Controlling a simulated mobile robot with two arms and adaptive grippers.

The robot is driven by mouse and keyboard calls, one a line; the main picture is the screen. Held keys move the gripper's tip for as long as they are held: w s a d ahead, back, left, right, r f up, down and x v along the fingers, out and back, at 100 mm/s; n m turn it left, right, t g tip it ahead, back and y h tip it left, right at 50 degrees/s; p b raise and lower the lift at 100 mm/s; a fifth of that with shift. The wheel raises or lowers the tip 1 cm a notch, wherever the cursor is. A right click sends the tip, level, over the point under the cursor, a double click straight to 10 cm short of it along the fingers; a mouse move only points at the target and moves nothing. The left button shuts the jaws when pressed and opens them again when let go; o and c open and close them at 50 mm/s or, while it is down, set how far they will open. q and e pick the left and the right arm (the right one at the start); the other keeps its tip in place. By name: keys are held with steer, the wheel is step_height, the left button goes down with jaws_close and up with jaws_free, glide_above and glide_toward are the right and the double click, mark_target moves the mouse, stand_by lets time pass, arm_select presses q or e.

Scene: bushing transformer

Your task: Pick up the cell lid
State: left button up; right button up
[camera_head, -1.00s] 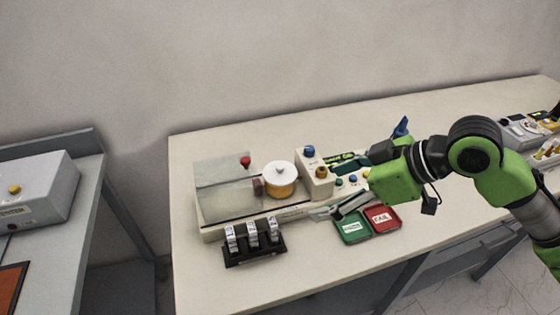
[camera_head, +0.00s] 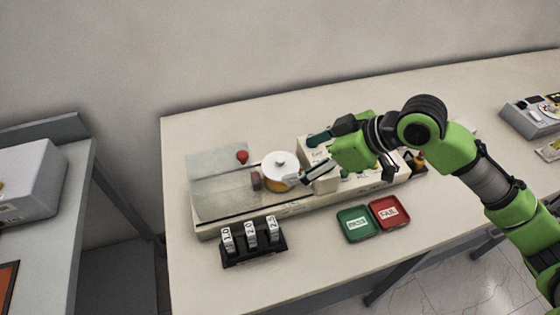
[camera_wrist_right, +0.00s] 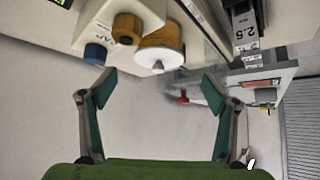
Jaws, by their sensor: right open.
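The cell lid (camera_head: 280,159) is a white disc with a small knob, sitting on an orange-yellow round cell (camera_head: 275,185) on the test unit. In the right wrist view the lid (camera_wrist_right: 157,58) and its knob show upside down, at the top centre. I cannot tell whether a finger touches the cell. My left gripper is not in view.
A clear panel (camera_head: 215,185) and a red knob (camera_head: 242,157) are left of the cell. A black rack (camera_head: 254,251) with labelled blocks stands in front. Green (camera_head: 354,237) and red (camera_head: 403,218) trays lie at front right. The bench front is mostly clear.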

mark_target(284, 162)
steer(key=shift+w+a+f+p, duration=0.3)
steer(key=shift+a+p, duration=0.15)
steer(key=shift+a, duration=0.1)
steer(key=shift+w+a+f+p, duration=0.3)
steer(key=shift+a+p, duration=0.1)
steer(key=shift+a, duration=0.1)
steer(key=shift+x, duration=1.1)
steer(key=shift+w+a+f, duration=0.1)
steer(key=shift+f, duration=0.2)
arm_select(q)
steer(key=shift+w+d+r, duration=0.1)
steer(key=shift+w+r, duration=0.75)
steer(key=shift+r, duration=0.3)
arm_select(e)
steer(key=c, duration=1.2)
